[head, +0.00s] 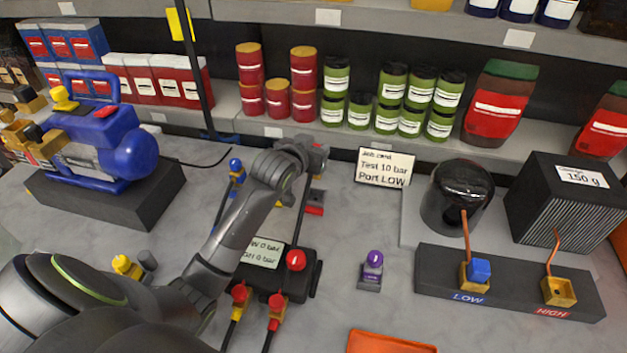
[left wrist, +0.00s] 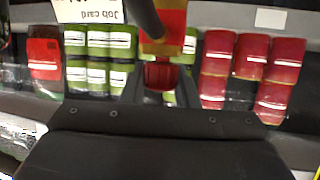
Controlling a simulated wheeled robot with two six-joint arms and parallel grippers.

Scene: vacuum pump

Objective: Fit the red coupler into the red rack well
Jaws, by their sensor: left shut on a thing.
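My left gripper (head: 317,158) is shut on the red coupler, above the bench in the middle of the head view. In the left wrist view the red coupler (left wrist: 162,76) shows as a red and brass piece between the fingers, with a dark hose across it. In the head view my gripper mostly hides the coupler. A small grey block with a red label, which looks like the red rack well (head: 315,209), stands on the bench just below and in front of the gripper. Its opening is not clear. My right gripper is not in view.
A dark gauge box with a red knob (head: 295,260) and hoses stands in front. A purple coupler (head: 373,262) stands right of it, and a blue one (head: 236,167) behind left. A job card (head: 385,168) stands behind. A blue pump (head: 110,140) is at left. Bench around the purple coupler is clear.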

